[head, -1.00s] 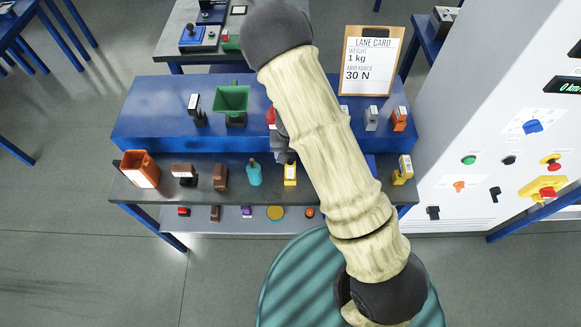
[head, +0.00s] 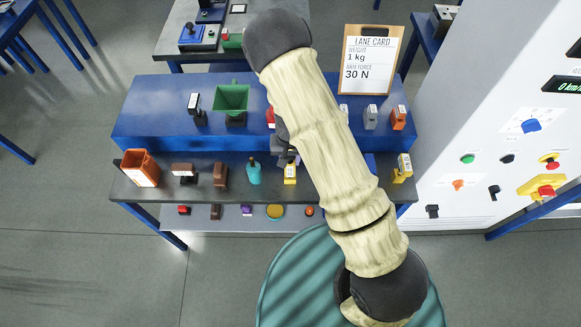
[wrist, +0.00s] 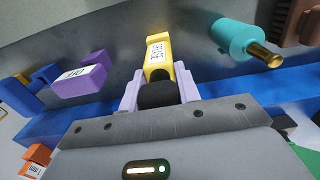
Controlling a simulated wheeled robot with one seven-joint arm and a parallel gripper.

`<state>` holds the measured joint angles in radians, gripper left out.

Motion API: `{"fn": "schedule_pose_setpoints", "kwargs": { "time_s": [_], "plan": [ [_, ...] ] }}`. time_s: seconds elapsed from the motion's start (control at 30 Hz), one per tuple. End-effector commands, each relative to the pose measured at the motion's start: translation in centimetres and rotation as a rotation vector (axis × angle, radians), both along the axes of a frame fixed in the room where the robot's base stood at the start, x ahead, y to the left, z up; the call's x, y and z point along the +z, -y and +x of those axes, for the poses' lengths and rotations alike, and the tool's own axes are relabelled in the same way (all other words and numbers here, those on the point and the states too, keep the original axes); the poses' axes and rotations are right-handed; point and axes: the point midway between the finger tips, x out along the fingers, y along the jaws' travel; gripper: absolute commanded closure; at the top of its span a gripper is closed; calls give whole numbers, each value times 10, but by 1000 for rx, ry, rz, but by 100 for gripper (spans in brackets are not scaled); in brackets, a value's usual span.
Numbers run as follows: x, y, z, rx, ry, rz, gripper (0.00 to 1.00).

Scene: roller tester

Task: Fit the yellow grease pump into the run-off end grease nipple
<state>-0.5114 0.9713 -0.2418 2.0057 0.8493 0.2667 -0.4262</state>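A yellow block with a white label and a black knob, likely the grease pump (head: 290,174), stands on the dark shelf. In the wrist view the yellow pump (wrist: 156,50) is straight ahead, its black end close to the palm. My gripper (wrist: 160,88) has its two lilac fingers apart, one on each side of the black end. I see no clear sign that they press on it. In the head view my gripper is mostly hidden behind my arm, just above the pump. I cannot pick out the run-off end grease nipple.
A teal bottle (head: 254,172) stands left of the pump, also seen in the wrist view (wrist: 240,40). A purple labelled block (wrist: 82,74) is on the other side. Another yellow piece (head: 402,168) stands at the shelf's right. The raised blue bench (head: 150,112) is behind.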

Motion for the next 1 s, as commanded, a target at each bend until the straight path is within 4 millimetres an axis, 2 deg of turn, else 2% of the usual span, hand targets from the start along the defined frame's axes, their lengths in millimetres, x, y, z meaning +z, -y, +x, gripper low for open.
{"fn": "schedule_pose_setpoints", "kwargs": {
  "time_s": [0.03, 0.07, 0.1, 0.47, 0.67, 1.0],
  "plan": [
    [0, 0, 0, 0, 0, 0, 93],
    [0, 0, 0, -1, 0, 0, 99],
    [0, 0, 0, -1, 0, 0, 100],
    [6, 0, 1, 0, 3, 1, 100],
    [30, -1, 1, 1, 4, 2, 100],
    [89, 0, 1, 0, 4, 2, 100]
  ]
}}
